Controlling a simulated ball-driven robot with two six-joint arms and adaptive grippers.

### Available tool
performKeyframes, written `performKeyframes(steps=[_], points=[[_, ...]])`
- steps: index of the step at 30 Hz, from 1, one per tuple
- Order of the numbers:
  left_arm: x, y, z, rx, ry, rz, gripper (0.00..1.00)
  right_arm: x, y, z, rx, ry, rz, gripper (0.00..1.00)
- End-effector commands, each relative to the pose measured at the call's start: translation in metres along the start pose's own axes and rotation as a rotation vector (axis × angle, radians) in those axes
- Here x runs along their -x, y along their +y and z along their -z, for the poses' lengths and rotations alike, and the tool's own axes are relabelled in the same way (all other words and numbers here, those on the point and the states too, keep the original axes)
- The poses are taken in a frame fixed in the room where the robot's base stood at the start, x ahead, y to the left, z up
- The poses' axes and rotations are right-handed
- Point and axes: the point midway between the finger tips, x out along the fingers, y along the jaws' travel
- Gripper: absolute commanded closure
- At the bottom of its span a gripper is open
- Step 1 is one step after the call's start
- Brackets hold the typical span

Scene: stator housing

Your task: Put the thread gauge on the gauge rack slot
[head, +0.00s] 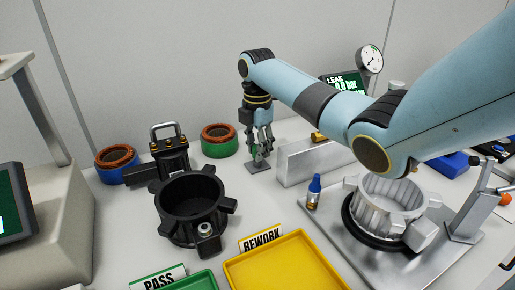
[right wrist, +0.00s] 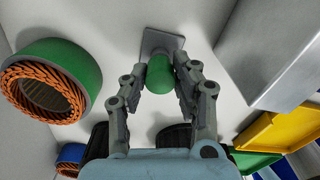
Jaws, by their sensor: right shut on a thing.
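My right gripper (head: 262,143) points down behind the housings and is shut on a green-handled piece, which I take for the thread gauge. In the right wrist view the green handle (right wrist: 160,75) sits between the fingertips of the right gripper (right wrist: 166,82). A small grey plate (head: 257,167) lies right below the fingers; it also shows beyond the handle in the right wrist view (right wrist: 158,40). I cannot tell whether the gauge touches the plate. The gauge's lower end is hidden. I cannot make out the gauge rack slot for certain. My left gripper is not in view.
A green-sided coil ring (head: 219,140) stands left of the gripper, and a metal block (head: 310,160) to its right. A black housing (head: 190,208), a silver housing (head: 390,203), a blue-topped tool (head: 315,187) and a yellow tray (head: 285,265) are nearer.

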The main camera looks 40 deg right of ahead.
Motion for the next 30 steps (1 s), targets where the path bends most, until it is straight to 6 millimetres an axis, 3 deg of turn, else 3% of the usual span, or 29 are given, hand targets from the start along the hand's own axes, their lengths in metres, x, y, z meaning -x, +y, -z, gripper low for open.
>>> performKeyframes(steps=[23, 24, 28, 30], points=[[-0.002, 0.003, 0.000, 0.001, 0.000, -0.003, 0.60, -0.014, 0.000, 0.000, 0.000, 0.000, 0.000, 1.00], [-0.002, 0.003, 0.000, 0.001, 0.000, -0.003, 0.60, -0.014, 0.000, 0.000, 0.000, 0.000, 0.000, 0.69], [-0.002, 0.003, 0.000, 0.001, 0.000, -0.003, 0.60, -0.014, 0.000, 0.000, 0.000, 0.000, -0.001, 0.52], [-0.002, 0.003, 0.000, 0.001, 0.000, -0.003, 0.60, -0.014, 0.000, 0.000, 0.000, 0.000, -0.001, 0.49]])
